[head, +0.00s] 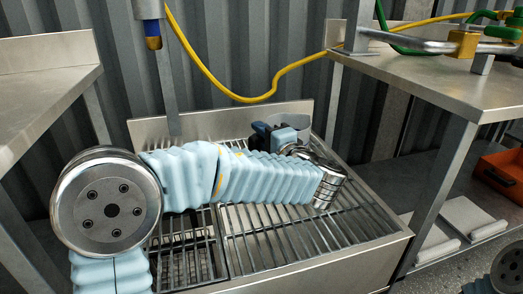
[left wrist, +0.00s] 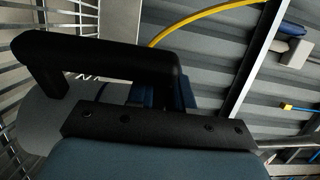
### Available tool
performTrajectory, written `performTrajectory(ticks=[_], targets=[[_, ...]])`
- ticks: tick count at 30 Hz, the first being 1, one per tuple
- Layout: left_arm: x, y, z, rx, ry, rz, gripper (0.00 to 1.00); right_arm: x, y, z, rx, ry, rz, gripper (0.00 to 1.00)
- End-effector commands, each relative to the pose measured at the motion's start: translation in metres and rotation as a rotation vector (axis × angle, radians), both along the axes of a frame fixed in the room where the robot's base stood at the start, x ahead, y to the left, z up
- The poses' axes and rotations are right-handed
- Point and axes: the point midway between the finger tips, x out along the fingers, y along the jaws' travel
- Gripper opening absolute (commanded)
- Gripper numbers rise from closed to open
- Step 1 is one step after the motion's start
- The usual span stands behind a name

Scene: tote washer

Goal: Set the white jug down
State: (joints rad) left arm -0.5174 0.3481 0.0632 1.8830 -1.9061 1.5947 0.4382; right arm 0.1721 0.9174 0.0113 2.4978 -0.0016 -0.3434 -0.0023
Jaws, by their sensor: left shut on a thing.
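The white jug (head: 291,121) looks grey in the shade and shows behind the end of my left arm in the head view, above the back of the slatted basin. Most of it is hidden by the arm and gripper. In the left wrist view its pale body (left wrist: 45,120) shows at the left, partly covered by black and blue gripper parts. My left gripper (head: 268,131) is at the jug's left side, shut on it; the exact grip is hard to see. Whether the jug touches the grate is hidden. My right gripper is out of view.
The steel basin's slatted grate (head: 300,235) is bare in front of my arm. Steel counters stand at left (head: 40,85) and right (head: 425,80). A yellow hose (head: 240,98) hangs behind. An orange crate (head: 503,172) is at the far right.

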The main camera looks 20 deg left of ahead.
Motion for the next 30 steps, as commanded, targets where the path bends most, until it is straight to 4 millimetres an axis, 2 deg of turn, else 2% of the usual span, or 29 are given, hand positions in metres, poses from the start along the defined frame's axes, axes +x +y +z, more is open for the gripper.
performTrajectory(ticks=[5, 10, 22, 23, 24, 27, 30], targets=[[0.009, 0.004, -0.012, 0.0, 0.0, 0.002, 0.0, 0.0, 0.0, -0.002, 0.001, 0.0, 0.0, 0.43], [0.009, 0.004, -0.04, 0.001, 0.001, 0.0, 0.0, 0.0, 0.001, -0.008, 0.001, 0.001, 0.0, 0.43], [0.009, 0.004, -0.046, -0.001, -0.002, 0.0, 0.0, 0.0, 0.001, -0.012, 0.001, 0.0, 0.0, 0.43], [0.009, 0.004, -0.045, -0.001, -0.001, 0.0, 0.24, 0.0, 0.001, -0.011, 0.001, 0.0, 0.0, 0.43], [0.009, 0.004, -0.044, -0.001, -0.001, 0.0, 0.3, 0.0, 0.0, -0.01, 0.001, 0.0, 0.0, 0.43], [0.009, 0.004, -0.044, -0.001, -0.001, 0.0, 0.45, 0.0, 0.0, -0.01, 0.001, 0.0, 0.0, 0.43], [0.009, 0.004, -0.044, -0.001, -0.001, 0.0, 0.46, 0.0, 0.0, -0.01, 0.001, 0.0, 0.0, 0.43]])
